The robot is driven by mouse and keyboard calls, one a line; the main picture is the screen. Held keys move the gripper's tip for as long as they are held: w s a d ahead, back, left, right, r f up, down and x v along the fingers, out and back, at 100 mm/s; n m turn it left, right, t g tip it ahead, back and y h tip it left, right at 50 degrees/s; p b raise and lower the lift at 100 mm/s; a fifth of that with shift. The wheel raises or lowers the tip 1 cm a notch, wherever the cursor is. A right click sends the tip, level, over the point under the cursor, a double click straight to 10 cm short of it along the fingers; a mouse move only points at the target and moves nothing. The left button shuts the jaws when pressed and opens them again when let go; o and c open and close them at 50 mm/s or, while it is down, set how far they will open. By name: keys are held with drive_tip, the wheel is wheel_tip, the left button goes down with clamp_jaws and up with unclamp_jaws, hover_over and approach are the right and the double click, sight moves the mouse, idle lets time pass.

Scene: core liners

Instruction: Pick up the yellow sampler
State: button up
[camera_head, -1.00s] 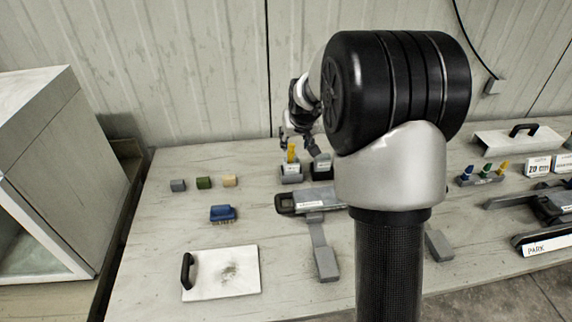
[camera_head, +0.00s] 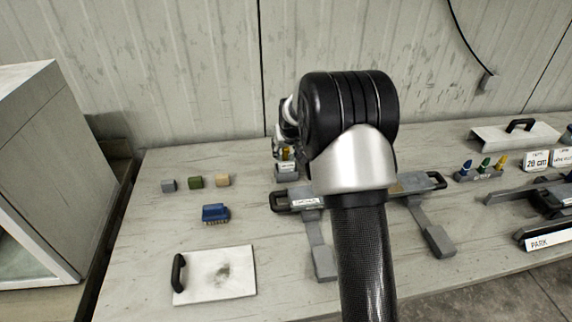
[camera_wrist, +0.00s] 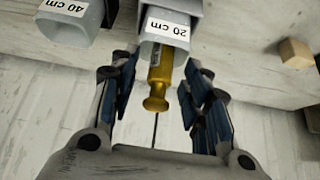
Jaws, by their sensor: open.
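The yellow sampler (camera_wrist: 160,78) stands in a grey holder (camera_wrist: 168,28) labelled "20 cm" in the wrist view, its knobbed end toward me. My gripper (camera_wrist: 158,78) is open, with one finger on each side of the sampler and a visible gap on both sides. In the head view a little of the yellow sampler (camera_head: 285,154) shows above its holder (camera_head: 287,172); my arm covers most of the gripper there.
A second holder (camera_wrist: 68,20) labelled "40 cm" stands beside the first. Grey, green and tan blocks (camera_head: 195,182), a blue brush (camera_head: 215,213) and a white board with a black handle (camera_head: 222,273) lie to the left. A rack with several coloured pieces (camera_head: 480,175) stands right.

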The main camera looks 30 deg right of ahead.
drive_tip(key=shift+c, duration=0.3)
clamp_jaws()
idle(0.4)
